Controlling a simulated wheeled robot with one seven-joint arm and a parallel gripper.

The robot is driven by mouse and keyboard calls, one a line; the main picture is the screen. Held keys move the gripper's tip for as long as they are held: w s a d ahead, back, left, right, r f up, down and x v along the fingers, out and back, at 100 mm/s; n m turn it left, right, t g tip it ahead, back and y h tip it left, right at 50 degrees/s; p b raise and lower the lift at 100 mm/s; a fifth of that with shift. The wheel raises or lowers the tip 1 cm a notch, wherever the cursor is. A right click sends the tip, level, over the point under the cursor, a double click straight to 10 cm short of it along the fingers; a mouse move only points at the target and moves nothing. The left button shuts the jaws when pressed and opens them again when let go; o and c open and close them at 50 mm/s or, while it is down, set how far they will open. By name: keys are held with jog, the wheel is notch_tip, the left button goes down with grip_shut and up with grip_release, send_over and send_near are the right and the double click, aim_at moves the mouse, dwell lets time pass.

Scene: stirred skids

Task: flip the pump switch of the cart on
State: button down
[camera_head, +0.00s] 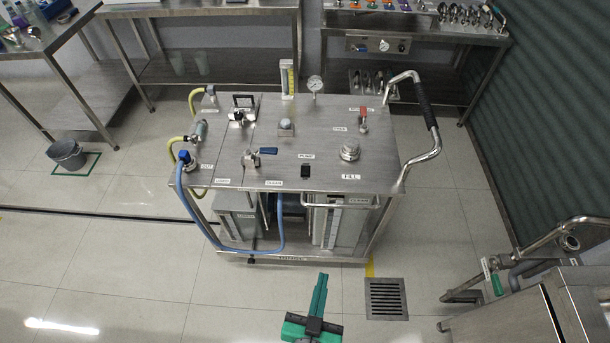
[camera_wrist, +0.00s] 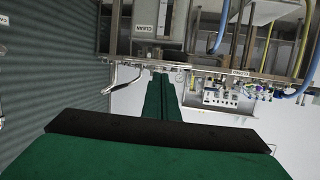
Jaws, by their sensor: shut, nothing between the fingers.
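The cart (camera_head: 325,133) is a steel trolley with a flat top holding valves, gauges and labels. Its pump switch (camera_head: 306,171) is a small black switch near the front edge of the top, just below a small label that seems to read PUMP. Which way the switch is set is too small to tell. My gripper (camera_head: 319,281) is green, shut and empty, in front of the cart and apart from it. In the wrist view my gripper (camera_wrist: 162,80) points toward the cart's frame (camera_wrist: 190,68), seen upside down; the switch cannot be made out there.
A blue-handled valve (camera_head: 265,151) and a round cap (camera_head: 349,151) flank the switch. A bent push handle (camera_head: 425,110) rises at the cart's right. A blue hose (camera_head: 205,228) hangs at the left front. A floor drain (camera_head: 386,298) and steel cabinet (camera_head: 545,312) lie right of my gripper.

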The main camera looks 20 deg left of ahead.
jog(key=w+a+r, duration=0.2)
jog(key=w+a, duration=0.2)
jog(key=w, duration=0.3)
jog(key=w+a+r+n+g+y, duration=0.1)
jog(key=w+a+r, duration=0.2)
jog(key=w, duration=0.4)
jog(key=w+a+r+n+y, duration=0.1)
jog(key=w+a+r, duration=0.2)
jog(key=w+a, duration=0.2)
jog(key=w, duration=0.3)
jog(key=shift+a+g, duration=0.25)
jog(key=shift+g, duration=0.05)
send_over(305, 182)
jog(key=f, duration=0.2)
jog(key=w+f, duration=0.1)
jog(key=shift+a+f, duration=0.2)
jog(key=shift+f, duration=0.2)
jog(key=shift+s+d+f, duration=0.1)
jog(key=shift+s+f, duration=0.1)
jog(key=shift+f, duration=0.4)
jog(key=shift+s+d+f, duration=0.1)
jog(key=shift+s+f, duration=0.1)
jog(key=shift+f, duration=1.1)
